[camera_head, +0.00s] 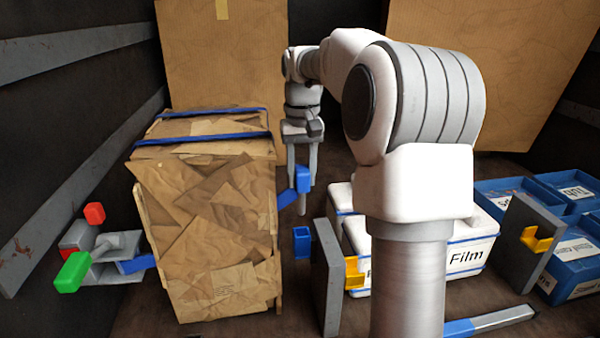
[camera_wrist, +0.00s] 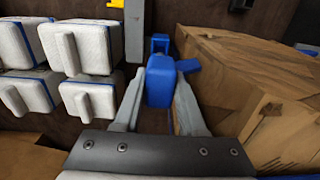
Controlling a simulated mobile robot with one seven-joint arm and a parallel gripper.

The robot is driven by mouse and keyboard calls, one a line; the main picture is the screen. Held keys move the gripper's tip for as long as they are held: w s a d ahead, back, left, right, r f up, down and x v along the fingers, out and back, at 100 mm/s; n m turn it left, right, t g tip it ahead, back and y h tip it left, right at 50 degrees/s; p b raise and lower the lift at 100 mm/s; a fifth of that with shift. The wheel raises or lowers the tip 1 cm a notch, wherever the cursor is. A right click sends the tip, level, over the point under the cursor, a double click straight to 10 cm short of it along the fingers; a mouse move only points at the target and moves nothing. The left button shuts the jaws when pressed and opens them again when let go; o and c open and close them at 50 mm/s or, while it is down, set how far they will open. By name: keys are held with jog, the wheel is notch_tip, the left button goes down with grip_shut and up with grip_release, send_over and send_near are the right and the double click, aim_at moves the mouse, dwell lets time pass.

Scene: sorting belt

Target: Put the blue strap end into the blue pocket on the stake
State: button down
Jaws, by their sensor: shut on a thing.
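My gripper (camera_head: 302,208) points down at the right side of the brown wrapped box and is shut on the blue strap end (camera_head: 303,180). In the wrist view the blue strap end (camera_wrist: 160,85) sits between the two fingers (camera_wrist: 160,115), with a blue strap piece running from it toward the box. The blue pocket (camera_head: 302,242) is on the left face of the grey stake (camera_head: 328,285), below the held strap end and apart from it in the head view. In the wrist view the pocket (camera_wrist: 160,42) shows just beyond the strap end, beside the stake (camera_wrist: 134,30).
The wrapped box (camera_head: 205,230) stands left of the stake. A yellow pocket (camera_head: 354,274) is on the stake's other side. White Film boxes (camera_head: 470,255) and blue bins (camera_head: 575,265) stand right. A ratchet with green (camera_head: 73,272) and red handles is at the left.

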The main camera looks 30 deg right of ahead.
aim_at(302, 214)
jog(key=shift+f+b, duration=2.8)
jog(key=shift+f, duration=0.2)
jog(key=shift+r+p, duration=0.1)
jog(key=shift+p, duration=0.35)
jog(key=shift+f, duration=0.25)
jog(key=shift+f+b, duration=1.8)
jog(key=shift+f, duration=0.7)
jog(key=shift+c, duration=2)
grip_release()
jog(key=shift+r, duration=0.1)
notch_tip(302, 214, up, 17)
jog(key=shift+r+p, duration=0.15)
jog(key=shift+p, duration=1.1)
jog(key=shift+s, duration=0.15)
